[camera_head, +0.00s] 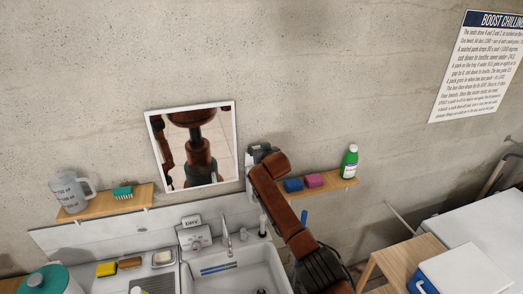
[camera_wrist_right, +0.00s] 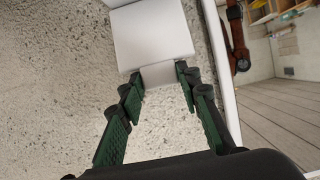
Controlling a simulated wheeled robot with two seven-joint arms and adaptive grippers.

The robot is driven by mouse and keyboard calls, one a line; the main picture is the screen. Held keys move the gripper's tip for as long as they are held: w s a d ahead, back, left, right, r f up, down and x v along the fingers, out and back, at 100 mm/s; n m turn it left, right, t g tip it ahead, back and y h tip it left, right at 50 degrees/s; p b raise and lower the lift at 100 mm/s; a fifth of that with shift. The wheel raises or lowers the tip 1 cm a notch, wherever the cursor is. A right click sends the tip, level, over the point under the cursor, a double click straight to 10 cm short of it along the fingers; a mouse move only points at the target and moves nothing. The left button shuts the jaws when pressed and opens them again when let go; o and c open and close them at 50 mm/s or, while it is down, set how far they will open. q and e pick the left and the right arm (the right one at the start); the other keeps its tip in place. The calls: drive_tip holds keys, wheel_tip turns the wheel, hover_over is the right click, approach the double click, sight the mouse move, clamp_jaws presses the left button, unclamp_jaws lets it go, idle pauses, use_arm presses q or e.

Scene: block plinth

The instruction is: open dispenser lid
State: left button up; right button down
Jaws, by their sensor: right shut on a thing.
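The dispenser (camera_wrist_right: 148,34) shows in the right wrist view as a pale, box-shaped body against the rough wall, beside the mirror edge. A narrower pale part at its near end, seemingly the lid's edge (camera_wrist_right: 158,76), lies between the fingertips of my right gripper (camera_wrist_right: 159,82). The green-padded fingers are shut on it. In the head view the dispenser (camera_head: 259,149) is mostly hidden behind my right arm, just right of the mirror. I cannot tell how far the lid is raised. My left gripper is in neither view.
The mirror (camera_head: 192,146) hangs close left of my right arm. A wooden shelf (camera_head: 330,186) to the right holds a blue block, a pink block and a green bottle (camera_head: 349,162). A sink (camera_head: 240,272) with a faucet (camera_head: 227,244) lies below.

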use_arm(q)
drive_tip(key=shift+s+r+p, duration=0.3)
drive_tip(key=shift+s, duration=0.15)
use_arm(e)
drive_tip(key=shift+w+a+r, duration=0.2)
drive_tip(key=shift+w+r, duration=0.2)
drive_tip(key=shift+r, duration=0.4)
drive_tip(key=c, duration=1.7)
unclamp_jaws()
drive_tip(key=o, duration=0.3)
drive_tip(key=shift+s+f, duration=0.2)
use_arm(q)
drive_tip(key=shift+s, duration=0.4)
use_arm(e)
drive_tip(key=shift+w+f, duration=0.1)
drive_tip(key=shift+f, duration=0.05)
drive_tip(key=shift+f, duration=0.1)
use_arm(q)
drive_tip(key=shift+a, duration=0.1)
